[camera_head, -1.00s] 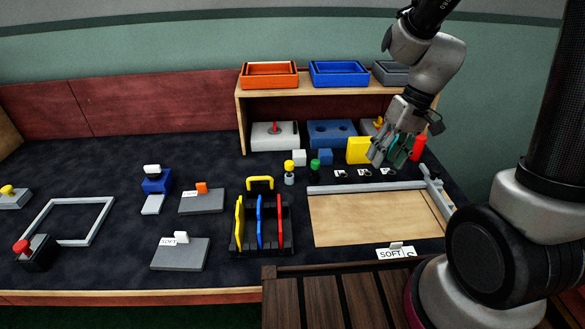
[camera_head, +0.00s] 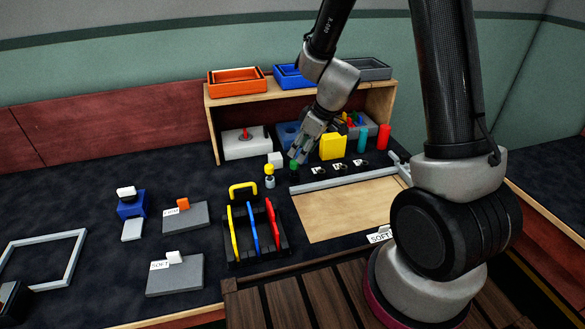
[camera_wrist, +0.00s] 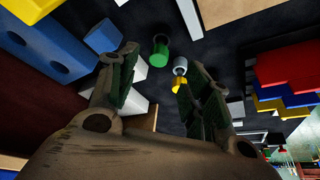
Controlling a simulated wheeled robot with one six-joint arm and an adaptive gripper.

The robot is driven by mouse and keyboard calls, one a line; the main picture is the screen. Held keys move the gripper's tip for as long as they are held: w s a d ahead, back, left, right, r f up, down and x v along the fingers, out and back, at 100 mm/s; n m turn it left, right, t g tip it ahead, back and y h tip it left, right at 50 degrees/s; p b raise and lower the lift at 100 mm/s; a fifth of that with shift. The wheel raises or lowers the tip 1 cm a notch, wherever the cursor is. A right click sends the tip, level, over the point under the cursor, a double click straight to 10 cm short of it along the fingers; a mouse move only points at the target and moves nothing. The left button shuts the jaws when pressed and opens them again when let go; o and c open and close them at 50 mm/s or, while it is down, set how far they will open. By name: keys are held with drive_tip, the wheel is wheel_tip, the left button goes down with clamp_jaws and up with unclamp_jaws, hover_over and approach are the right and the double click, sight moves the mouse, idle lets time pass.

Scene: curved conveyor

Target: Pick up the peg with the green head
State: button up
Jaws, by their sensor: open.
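The peg with the green head (camera_head: 294,165) stands on the dark table in front of the shelf, right of the yellow-headed peg (camera_head: 269,170). My gripper (camera_head: 299,156) is just above it and partly covers it in the head view. In the wrist view the green head (camera_wrist: 160,51) shows beyond and between my spread fingers (camera_wrist: 163,62), nearer the left one. The yellow-headed peg (camera_wrist: 179,83) is close to the right finger. My gripper is open and holds nothing. Whether a finger touches the green peg I cannot tell.
A white cube (camera_head: 275,160) is close behind the pegs. A yellow block (camera_head: 333,146), a teal cylinder (camera_head: 362,139) and a red cylinder (camera_head: 384,137) stand to the right. The wooden shelf (camera_head: 215,132) rises behind. A grey rail (camera_head: 340,181) lies in front.

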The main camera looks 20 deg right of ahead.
sight(295, 162)
drive_tip(key=x, duration=0.7)
drive_tip(key=shift+w+f, duration=0.2)
drive_tip(key=shift+f, duration=0.05)
drive_tip(key=shift+c, duration=0.5)
clamp_jaws()
